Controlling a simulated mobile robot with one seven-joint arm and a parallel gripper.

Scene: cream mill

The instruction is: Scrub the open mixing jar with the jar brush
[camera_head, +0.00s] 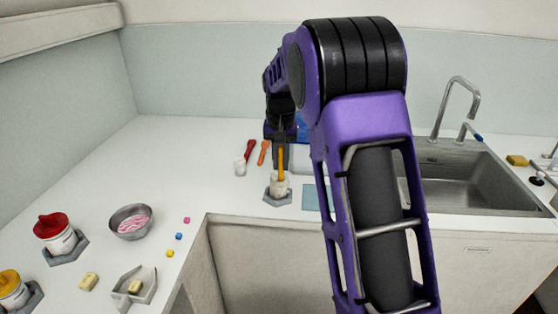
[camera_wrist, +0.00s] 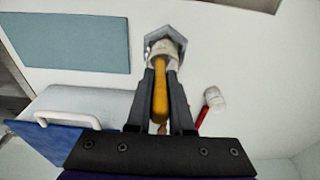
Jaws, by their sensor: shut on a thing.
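My gripper (camera_head: 280,158) is shut on the yellow-orange handle of the jar brush (camera_head: 281,165). In the wrist view my gripper's fingers (camera_wrist: 161,76) stand on either side of the brush handle (camera_wrist: 160,100). The brush points down at the open mixing jar (camera_head: 279,188), a small whitish jar in a grey six-sided holder (camera_head: 275,201). The jar (camera_wrist: 166,48) and its holder (camera_wrist: 180,38) also show in the wrist view, just past the fingertips. The brush head is hidden, apparently inside the jar; how deep I cannot tell.
A blue mat (camera_head: 317,198) is at right, before the sink (camera_head: 470,180). A bowl (camera_head: 131,222) and lidded jars stand front left.

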